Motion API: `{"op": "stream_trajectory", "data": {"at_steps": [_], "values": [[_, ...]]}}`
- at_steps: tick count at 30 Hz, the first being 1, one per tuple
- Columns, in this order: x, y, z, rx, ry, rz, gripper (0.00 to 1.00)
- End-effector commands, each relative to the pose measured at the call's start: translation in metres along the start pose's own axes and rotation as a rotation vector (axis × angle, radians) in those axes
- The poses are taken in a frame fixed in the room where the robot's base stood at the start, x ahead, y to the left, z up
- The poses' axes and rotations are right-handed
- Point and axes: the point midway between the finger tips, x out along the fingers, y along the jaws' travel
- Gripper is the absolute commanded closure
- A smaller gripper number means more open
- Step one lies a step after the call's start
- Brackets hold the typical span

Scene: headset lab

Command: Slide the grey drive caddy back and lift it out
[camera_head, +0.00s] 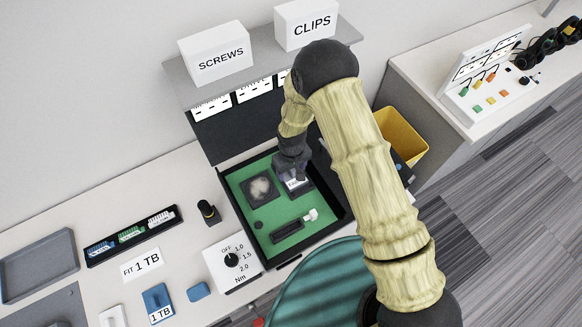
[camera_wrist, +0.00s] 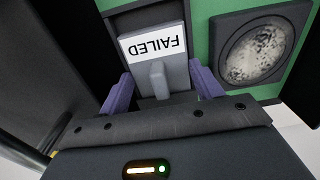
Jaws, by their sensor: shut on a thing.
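The grey drive caddy (camera_wrist: 178,72) carries a white label reading FAILED, upside down in the wrist view, and has a raised grey tab at its near end. It sits in a dark bay in the open case (camera_head: 307,225); in the head view the caddy (camera_head: 297,184) shows only partly below my gripper (camera_head: 291,172). In the wrist view, the two purple fingers of my gripper (camera_wrist: 161,88) are shut on the caddy, one on each side. Its underside and the far end of the bay are hidden.
A round fan (camera_head: 259,190) sits left of the caddy on the green board. A blue 1 TB drive (camera_head: 157,301) and a torque dial box (camera_head: 231,261) stand on the bench.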

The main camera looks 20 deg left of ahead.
Motion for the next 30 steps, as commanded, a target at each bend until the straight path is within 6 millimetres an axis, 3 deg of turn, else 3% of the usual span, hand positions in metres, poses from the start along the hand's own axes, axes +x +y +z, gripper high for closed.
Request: {"op": "stream_trajectory", "data": {"at_steps": [30], "values": [[-0.001, 0.0, 0.019, 0.0, 0.001, 0.0, 0.6]]}}
